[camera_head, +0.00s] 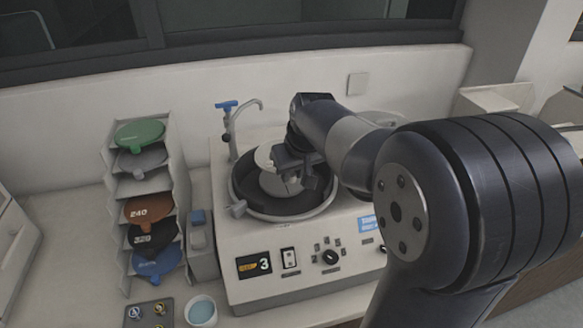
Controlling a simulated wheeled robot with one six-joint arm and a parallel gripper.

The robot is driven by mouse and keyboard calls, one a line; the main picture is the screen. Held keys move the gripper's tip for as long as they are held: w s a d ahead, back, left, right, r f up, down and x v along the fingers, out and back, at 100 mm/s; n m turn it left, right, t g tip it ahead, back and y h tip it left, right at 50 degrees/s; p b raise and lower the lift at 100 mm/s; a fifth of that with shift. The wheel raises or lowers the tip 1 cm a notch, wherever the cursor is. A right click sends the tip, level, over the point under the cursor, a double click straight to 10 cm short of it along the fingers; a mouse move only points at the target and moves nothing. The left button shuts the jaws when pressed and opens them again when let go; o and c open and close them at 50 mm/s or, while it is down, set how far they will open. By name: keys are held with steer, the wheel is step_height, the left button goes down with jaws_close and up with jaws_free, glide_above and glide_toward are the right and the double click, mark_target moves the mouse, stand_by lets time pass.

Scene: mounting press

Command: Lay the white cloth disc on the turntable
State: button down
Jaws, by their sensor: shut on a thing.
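The white cloth disc (264,157) shows as a pale rounded edge at the left of my gripper (293,181). My gripper is over the round dark bowl of the machine and is shut on the disc. The turntable (272,184) shows as a light grey round face inside the bowl, below the disc. My gripper and wrist hide much of the disc and the right part of the turntable. I cannot tell whether the disc touches the turntable.
A blue-handled tap (228,115) stands behind the bowl. A rack (176,165) at the left holds several coloured discs. Switches and a knob (330,257) are on the machine's front. A small bowl (201,311) and a dark tray (149,313) stand at the front left.

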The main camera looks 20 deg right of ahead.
steer(key=shift+f+b, duration=2.6)
steer(key=shift+f, duration=0.9)
steer(key=shift+a, duration=0.15)
steer(key=c, duration=1.1)
jaws_free()
steer(key=shift+s, duration=0.1)
steer(key=shift+c, duration=0.2)
steer(key=v, duration=1)
steer(key=shift+r+b, duration=0.35)
steer(key=shift+b, duration=0.05)
steer(key=shift+s, duration=0.1)
